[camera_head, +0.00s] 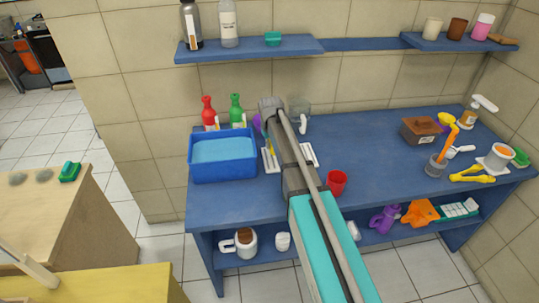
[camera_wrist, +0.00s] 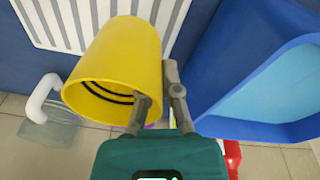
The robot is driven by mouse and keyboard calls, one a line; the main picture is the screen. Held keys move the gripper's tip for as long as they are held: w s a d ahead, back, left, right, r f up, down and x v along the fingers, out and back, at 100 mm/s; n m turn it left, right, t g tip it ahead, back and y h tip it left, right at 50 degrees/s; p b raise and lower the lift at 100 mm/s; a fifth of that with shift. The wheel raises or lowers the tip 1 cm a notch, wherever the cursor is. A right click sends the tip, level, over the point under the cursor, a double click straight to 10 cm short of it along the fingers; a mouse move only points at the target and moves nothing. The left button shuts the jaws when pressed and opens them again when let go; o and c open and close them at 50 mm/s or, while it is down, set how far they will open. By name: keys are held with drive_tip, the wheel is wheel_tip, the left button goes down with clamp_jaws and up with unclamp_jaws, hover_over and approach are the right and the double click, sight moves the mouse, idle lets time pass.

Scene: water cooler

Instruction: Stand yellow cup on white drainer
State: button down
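The yellow cup (camera_wrist: 120,55) fills the middle of the wrist view, tilted, with its open mouth toward the camera. My gripper (camera_wrist: 158,97) is shut on its wall, one finger inside the mouth and one outside. The white drainer (camera_wrist: 60,22), a slatted rack, lies beyond the cup at the upper left of the wrist view. In the head view the drainer (camera_head: 310,155) lies on the blue bench, partly hidden by my arm. The cup is mostly or wholly hidden behind my arm there. I cannot tell whether the cup touches the drainer.
A blue tub (camera_head: 222,170) of water stands left of the drainer, close to the gripper. A red cup (camera_head: 337,182) stands to its right. Red (camera_head: 208,113) and green (camera_head: 236,110) bottles stand behind the tub. A clear jug (camera_wrist: 45,115) is near the cup.

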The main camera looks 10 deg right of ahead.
drive_tip(key=shift+w, duration=0.1)
idle(0.3)
drive_tip(key=shift+w+f+b, duration=0.5)
drive_tip(key=shift+f+b, duration=0.15)
drive_tip(key=shift+f, duration=0.1)
drive_tip(key=shift+s+f+b, duration=0.1)
drive_tip(key=shift+f+b, duration=1.25)
drive_tip(key=shift+f, duration=0.15)
drive_tip(key=c, duration=0.8)
unclamp_jaws()
drive_tip(key=shift+r, duration=0.25)
wheel_tip(320, 180, up, 12)
drive_tip(key=s+p, duration=0.1)
drive_tip(key=p, duration=1.1)
drive_tip(key=shift+s, duration=0.3)
drive_tip(key=shift+s+a+f, duration=0.1)
drive_tip(key=s+d+m, duration=0.1)
drive_tip(key=s, duration=1.2)
drive_tip(key=s+d+m+g, duration=0.1)
drive_tip(key=s+d+m, duration=0.1)
drive_tip(key=s, duration=1.2)
drive_tip(key=shift+d+m+g, duration=0.15)
drive_tip(key=shift+m+g, duration=0.15)
